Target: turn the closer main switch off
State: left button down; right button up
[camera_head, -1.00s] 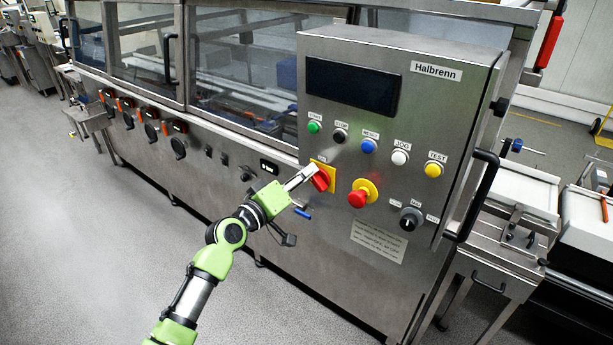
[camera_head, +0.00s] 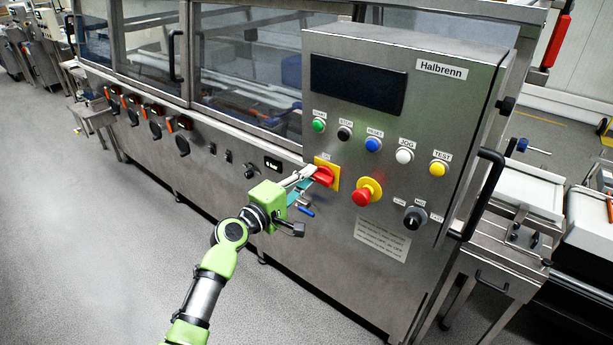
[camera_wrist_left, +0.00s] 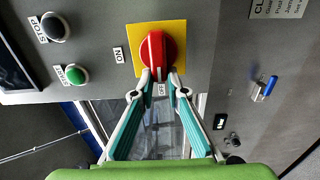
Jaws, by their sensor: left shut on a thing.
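The main switch is a red rotary handle (camera_head: 324,176) on a yellow plate (camera_head: 333,172) at the lower left of the Halbrenn control panel. It also shows in the left wrist view as a red handle (camera_wrist_left: 153,47) on a yellow square (camera_wrist_left: 174,36). There the handle lies upright in the picture, its lower end toward the OFF label (camera_wrist_left: 161,89); the ON label (camera_wrist_left: 118,55) is at its left. My left gripper (camera_head: 311,176) is shut on the handle's near end, with its fingertips (camera_wrist_left: 160,73) on either side of it. My right gripper is not in view.
A red emergency stop (camera_head: 366,193) sits right of the switch, and a black selector (camera_head: 413,217) farther right. Push buttons, such as the green one (camera_head: 319,125), line the panel above. A blue-handled valve (camera_head: 305,210) is just below my gripper. The floor at left is clear.

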pick_arm(q)
jog(key=shift+r, duration=0.3)
jog(key=c, duration=2)
grip_release()
jog(key=shift+c, duration=0.2)
jog(key=shift+o, duration=0.3)
jog(key=shift+d+f, duration=0.1)
jog(key=shift+f, duration=0.25)
jog(key=v, duration=1.2)
jog(key=shift+r, duration=0.15)
jog(key=shift+w, duration=0.1)
